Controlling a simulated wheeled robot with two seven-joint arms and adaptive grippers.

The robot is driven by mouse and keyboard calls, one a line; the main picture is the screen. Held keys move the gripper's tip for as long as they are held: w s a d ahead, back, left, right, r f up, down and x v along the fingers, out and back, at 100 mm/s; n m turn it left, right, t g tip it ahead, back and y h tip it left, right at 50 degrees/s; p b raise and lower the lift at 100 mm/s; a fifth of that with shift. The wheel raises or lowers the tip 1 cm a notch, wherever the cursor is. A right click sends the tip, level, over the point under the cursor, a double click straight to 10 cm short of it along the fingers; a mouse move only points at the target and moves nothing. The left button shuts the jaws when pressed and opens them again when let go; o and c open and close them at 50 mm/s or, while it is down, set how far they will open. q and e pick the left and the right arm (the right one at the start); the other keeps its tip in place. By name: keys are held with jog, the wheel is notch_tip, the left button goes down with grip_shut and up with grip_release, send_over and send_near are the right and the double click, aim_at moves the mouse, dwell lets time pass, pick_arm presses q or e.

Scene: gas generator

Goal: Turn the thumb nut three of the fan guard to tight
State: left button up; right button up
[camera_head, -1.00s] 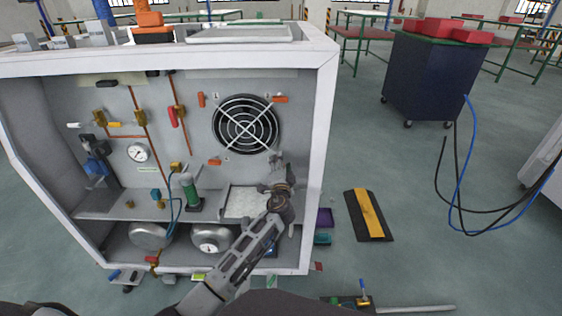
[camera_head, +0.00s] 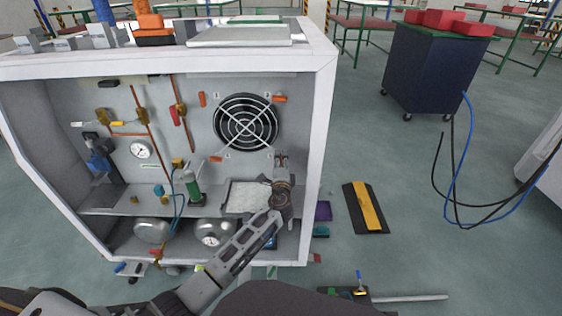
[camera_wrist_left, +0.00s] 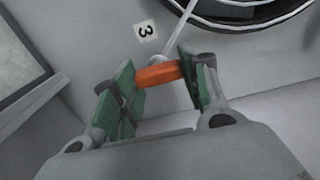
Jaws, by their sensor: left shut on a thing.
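The fan guard (camera_head: 246,123) is a round black grille with a white cross, on the grey back panel of the cabinet. Thumb nut three (camera_wrist_left: 158,75) is an orange bar beside a small label "3" (camera_wrist_left: 146,30) in the left wrist view. It lies across between the green pads of my left gripper (camera_wrist_left: 160,84), which is shut on it. In the head view my left gripper (camera_head: 281,158) reaches up to the guard's lower right corner and hides this nut. Other orange thumb nuts sit at the upper left (camera_head: 202,99), upper right (camera_head: 280,99) and lower left (camera_head: 215,159). My right gripper is not in view.
The cabinet's white right wall (camera_head: 316,150) stands close to the right of my left gripper. A shelf with a light plate (camera_head: 245,197) and a green cylinder (camera_head: 193,186) lies below the guard. Pipes and a gauge (camera_head: 140,149) fill the left side.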

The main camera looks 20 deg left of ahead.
pick_arm(q)
jog(key=shift+d, duration=0.1)
jog(key=o, duration=1)
jog(key=v, duration=1.2)
dwell(0.7)
